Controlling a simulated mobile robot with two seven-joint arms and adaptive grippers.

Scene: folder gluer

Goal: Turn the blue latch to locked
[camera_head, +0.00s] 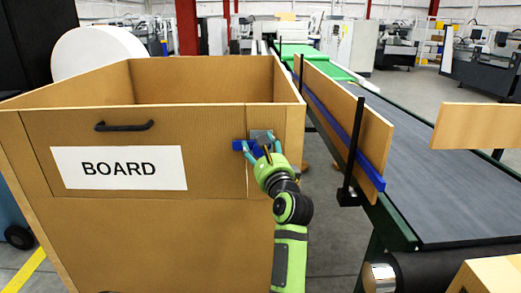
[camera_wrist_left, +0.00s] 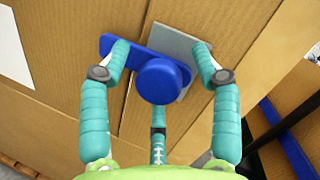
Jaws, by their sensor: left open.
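The blue latch (camera_head: 240,146) is on the upper right of the front of the cardboard box marked BOARD, by a grey plate (camera_head: 262,136). In the head view its bar points left, about level, over the seam beside the front panel. In the left wrist view the latch (camera_wrist_left: 162,80) shows a round blue hub with a bar reaching up-left, and the grey plate (camera_wrist_left: 185,50) behind. My left gripper (camera_head: 262,152) is open, its teal fingers spread around the latch. In the wrist view one fingertip overlaps the bar's end; whether it touches is unclear. My right gripper is not in view.
The box's front panel (camera_head: 60,132) has a black handle (camera_head: 124,126) and a white BOARD label (camera_head: 118,168). A conveyor (camera_head: 430,190) with a board and blue rail (camera_head: 345,135) stands to the right. Grey floor (camera_head: 335,225) shows between box and conveyor.

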